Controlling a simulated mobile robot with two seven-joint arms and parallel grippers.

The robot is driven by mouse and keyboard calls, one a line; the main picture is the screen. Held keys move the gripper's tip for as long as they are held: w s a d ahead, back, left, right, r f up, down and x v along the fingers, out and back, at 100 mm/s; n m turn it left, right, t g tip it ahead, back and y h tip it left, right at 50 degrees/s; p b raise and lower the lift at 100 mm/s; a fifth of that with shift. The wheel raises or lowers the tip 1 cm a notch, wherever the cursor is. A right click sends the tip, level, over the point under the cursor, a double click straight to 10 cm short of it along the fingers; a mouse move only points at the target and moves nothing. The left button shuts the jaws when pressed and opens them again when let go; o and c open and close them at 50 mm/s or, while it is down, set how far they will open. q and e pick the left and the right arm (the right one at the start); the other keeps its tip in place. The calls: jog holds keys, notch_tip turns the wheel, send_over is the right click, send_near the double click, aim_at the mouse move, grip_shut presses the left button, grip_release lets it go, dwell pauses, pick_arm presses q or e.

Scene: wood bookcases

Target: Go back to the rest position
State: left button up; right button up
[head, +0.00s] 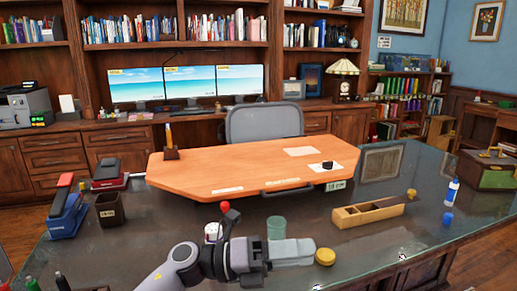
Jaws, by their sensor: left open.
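My left arm comes in from the bottom, and its grey gripper (300,251) points to the right above the dark glossy desk (380,235). The gripper is open, and I see nothing held in it. A round yellow object (325,257) shows just beyond the fingertips; I cannot tell whether it touches them. A greenish cup (276,228) shows right behind the gripper. A red ball-like top (225,206) over a white item (212,231) shows behind the wrist. My right gripper is not in view.
An orange wooden board (225,174) lies on the desk, with a grey chair (264,123) behind.

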pick_arm(q)
jog(key=a+f+n+t+y+p, duration=0.1)
jog(key=a+f+n+t+y, duration=0.55)
jog(key=n, duration=0.75)
jog(key=a+f+n+t+y+p, duration=0.2)
jog(key=a+f+n+t+y, duration=0.15)
jog(key=a+n+t, duration=0.7)
jog(key=s+a+f+n+g+y+p, duration=0.1)
jog(key=s+a+f+n+g+y, duration=0.2)
jog(key=s+a+f+n, duration=0.2)
jog(key=s+a+f+n+g+y+p, duration=0.1)
jog(key=s+a+f+n+g+y, duration=0.2)
jog(key=s+f+n, duration=0.7)
jog(key=s+a+f+y, duration=0.1)
jog(key=s+f, duration=0.1)
jog(key=s, duration=0.1)
jog(key=shift+a+f+n, duration=0.35)
jog(key=shift+a, duration=0.05)
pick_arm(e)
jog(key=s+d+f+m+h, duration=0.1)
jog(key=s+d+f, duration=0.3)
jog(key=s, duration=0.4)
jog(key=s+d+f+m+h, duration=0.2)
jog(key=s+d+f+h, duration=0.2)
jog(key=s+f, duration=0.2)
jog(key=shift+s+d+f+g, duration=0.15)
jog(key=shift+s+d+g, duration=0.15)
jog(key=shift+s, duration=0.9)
